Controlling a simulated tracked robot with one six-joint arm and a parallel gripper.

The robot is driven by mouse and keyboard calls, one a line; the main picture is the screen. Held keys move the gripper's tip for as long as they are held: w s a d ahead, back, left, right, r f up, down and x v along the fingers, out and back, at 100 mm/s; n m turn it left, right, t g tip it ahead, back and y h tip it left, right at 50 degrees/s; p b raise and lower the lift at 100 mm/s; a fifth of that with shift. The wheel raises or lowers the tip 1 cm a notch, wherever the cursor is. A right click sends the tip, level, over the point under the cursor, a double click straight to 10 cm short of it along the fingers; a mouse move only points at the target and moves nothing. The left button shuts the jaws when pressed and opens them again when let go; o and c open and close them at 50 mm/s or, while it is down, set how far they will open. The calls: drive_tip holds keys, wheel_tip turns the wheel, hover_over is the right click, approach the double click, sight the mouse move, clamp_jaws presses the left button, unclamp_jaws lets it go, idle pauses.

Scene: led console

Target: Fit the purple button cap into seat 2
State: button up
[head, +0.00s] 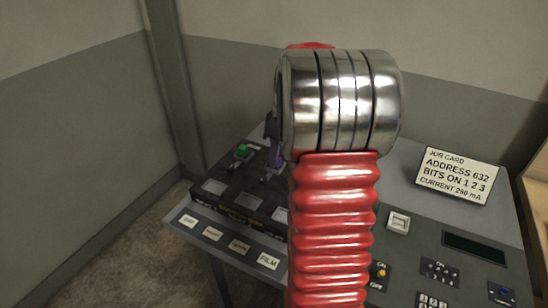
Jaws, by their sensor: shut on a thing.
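The purple button cap (277,157) shows as a small patch beside my arm, above the console's dark panel. My gripper (273,148) is mostly hidden behind the red and metal arm links; a dark part of it shows just above the cap, and it is shut on the cap. The dark panel (228,211) has a row of pale square places: one at left (214,187), one in the middle (248,202) and one at right (281,214), partly hidden by my arm. I cannot read which is seat 2. The cap looks apart from these places.
A green button (242,151) stands at the panel's back left. Label plates, one reading FILM (268,261), line the front edge. A job card (457,175), white switch (398,222) and dark display (474,247) are to the right. Walls stand behind and left.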

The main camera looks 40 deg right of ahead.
drive_tip(key=shift+f, duration=0.1)
idle(0.3)
drive_tip(key=o, duration=1.1)
drive_tip(key=shift+o, duration=0.2)
wheel_tip(320, 180, up, 14)
drive_tip(key=s, duration=0.2)
drive_tip(key=shift+d+f, duration=0.25)
drive_tip(key=shift+d, duration=0.1)
idle(0.3)
